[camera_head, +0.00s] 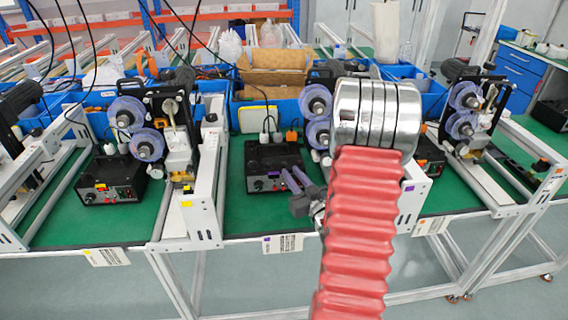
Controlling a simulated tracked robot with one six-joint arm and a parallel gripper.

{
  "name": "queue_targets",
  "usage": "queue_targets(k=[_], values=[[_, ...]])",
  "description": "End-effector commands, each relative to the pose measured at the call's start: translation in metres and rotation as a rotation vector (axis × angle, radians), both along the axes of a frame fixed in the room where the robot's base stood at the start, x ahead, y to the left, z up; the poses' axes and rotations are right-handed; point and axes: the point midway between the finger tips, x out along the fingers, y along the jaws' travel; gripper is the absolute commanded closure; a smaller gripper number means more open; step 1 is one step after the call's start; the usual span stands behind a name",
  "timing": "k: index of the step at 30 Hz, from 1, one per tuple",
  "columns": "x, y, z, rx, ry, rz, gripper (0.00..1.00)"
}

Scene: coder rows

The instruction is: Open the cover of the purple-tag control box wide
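The purple-tag control box (272,156) is a black box on the green bench top, in the middle of the head view. My gripper (291,170) reaches in from the right, in front of the box's right part. Its two grey-purple fingers look a little apart, with nothing seen between them. Whether they touch the box is unclear. My red and silver arm hides the area right of the box.
A yellow-tag control box (112,180) stands at left, and another control box (430,155) is partly hidden at right. White frame rails (205,190) and spool machines (150,130) flank the middle station. A cardboard box (272,72) is behind. Green bench in front is clear.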

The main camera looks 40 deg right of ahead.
Motion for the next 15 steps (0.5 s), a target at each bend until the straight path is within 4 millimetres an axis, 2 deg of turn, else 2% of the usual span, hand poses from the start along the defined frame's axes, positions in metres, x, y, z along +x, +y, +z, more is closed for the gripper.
queue_targets(k=[9,15], values=[[0.047,-0.013,0.000,0.000,-0.001,0.003,0.80],[0.064,-0.018,0.000,0.001,0.001,0.000,0.80]])
